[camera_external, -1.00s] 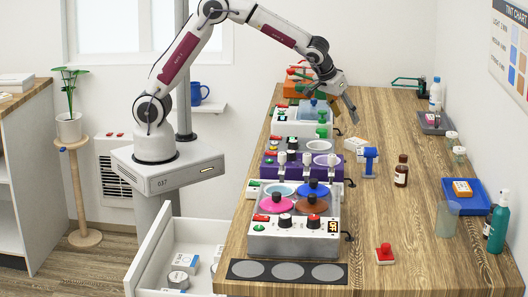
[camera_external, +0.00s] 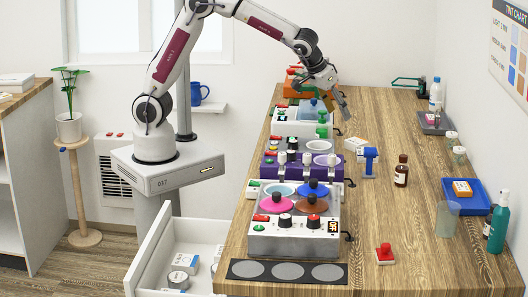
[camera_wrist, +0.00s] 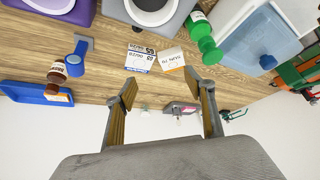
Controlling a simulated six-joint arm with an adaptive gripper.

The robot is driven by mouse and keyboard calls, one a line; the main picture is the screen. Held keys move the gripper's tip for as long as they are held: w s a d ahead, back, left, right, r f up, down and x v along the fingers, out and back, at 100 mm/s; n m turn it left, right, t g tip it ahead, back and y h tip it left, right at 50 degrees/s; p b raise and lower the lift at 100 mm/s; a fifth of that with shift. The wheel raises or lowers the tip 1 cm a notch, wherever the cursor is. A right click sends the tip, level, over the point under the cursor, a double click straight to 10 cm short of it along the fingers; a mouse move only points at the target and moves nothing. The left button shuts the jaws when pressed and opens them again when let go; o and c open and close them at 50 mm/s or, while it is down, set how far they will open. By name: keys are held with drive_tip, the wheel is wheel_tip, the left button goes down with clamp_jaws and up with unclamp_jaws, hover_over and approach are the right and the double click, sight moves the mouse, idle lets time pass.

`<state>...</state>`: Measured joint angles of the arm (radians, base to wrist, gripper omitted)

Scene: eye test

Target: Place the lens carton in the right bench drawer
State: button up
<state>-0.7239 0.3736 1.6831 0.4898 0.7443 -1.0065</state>
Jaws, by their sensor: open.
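Two small white cartons lie on the bench in the wrist view: one with a blue edge (camera_wrist: 140,59) and one with an orange edge (camera_wrist: 170,59), side by side. In the external view the pair (camera_external: 355,145) shows small behind the blue stand. Another white and orange carton (camera_external: 462,188) lies in the blue tray. I cannot tell which is the lens carton. My gripper (camera_wrist: 167,98) is open and empty, above the bench and apart from the cartons; it also shows in the external view (camera_external: 342,106). An open white drawer (camera_external: 150,238) at the bench's left holds several small items.
Machines line the bench's left side, including a purple one (camera_external: 270,168) and a grey one with coloured lids (camera_external: 290,238). A blue stand (camera_external: 369,160), brown bottle (camera_external: 401,172) and red stamp (camera_external: 385,253) stand to their right. The middle right bench is mostly clear.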

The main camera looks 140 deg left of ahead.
drive_tip(key=s+d+r+m+t+h, duration=0.15)
drive_tip(key=d+r+m, duration=0.25)
drive_tip(key=d, duration=0.9)
drive_tip(key=s+d+r+m+t+h, duration=0.15)
drive_tip(key=d+r+m, duration=0.3)
drive_tip(key=d, duration=0.95)
drive_tip(key=s+d+f+m+t+h, duration=0.1)
drive_tip(key=s+d+m, duration=0.3)
drive_tip(key=d, duration=0.5)
drive_tip(key=s+d+f+m+h, duration=0.1)
drive_tip(key=s+d+m, duration=0.3)
drive_tip(key=s+d, duration=0.5)
drive_tip(key=shift+s+d+f+t+h, duration=0.25)
drive_tip(key=shift+s+d+t+h, duration=0.05)
drive_tip(key=shift+d+t+h, duration=0.1)
drive_tip(key=shift+o, duration=0.3)
drive_tip(key=shift+w+a+r, duration=0.1)
drive_tip(key=shift+a, duration=0.05)
